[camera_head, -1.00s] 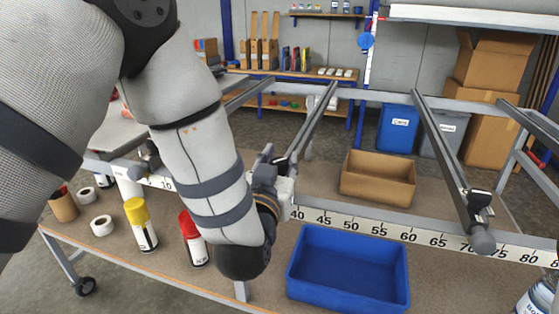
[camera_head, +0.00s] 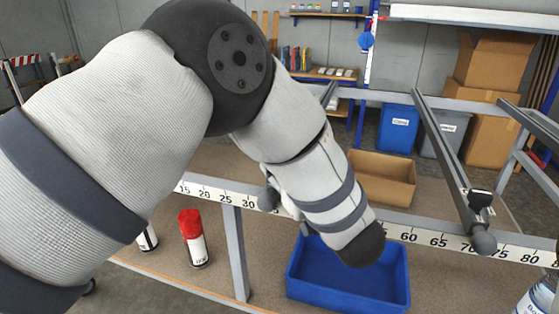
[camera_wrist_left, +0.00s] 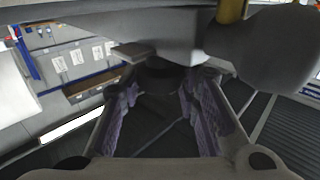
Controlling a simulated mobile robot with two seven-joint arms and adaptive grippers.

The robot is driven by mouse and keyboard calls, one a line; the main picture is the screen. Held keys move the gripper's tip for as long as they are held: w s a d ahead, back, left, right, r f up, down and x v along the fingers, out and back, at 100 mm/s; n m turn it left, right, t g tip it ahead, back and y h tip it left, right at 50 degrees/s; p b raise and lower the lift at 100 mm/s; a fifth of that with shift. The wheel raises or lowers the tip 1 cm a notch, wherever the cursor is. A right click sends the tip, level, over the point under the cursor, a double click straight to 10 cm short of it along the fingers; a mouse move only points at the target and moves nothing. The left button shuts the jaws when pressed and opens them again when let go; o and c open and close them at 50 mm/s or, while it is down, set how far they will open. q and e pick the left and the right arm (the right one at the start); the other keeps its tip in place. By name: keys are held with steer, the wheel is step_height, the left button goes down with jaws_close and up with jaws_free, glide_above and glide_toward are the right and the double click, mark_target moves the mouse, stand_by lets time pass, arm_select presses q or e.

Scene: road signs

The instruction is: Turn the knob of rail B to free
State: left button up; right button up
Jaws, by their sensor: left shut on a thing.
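My left arm crosses the head view and hides its own gripper and most of rail B. The far end of rail B (camera_head: 327,94) shows beyond the arm, and a grey rounded part (camera_head: 268,198) shows left of the forearm by the scale. In the left wrist view my left gripper (camera_wrist_left: 165,80) is shut at the front of the rail on the knob of rail B, mostly hidden between the fingertips. A large grey rounded part (camera_wrist_left: 268,55) is close at the right. The knob's marking cannot be read. My right gripper is not in view.
A second rail (camera_head: 440,145) with a grey round end stands to the right. Below the scale (camera_head: 455,242) are a blue bin (camera_head: 330,280) and a red-capped can (camera_head: 193,238). A cardboard box (camera_head: 385,172) sits behind the forearm.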

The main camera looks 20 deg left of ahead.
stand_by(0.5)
arm_select(q)
steer(key=o, duration=1.1)
steer(key=shift+w, duration=0.1)
steer(key=shift+o, duration=0.2)
step_height(320, 180, up, 10)
steer(key=shift+r, duration=0.1)
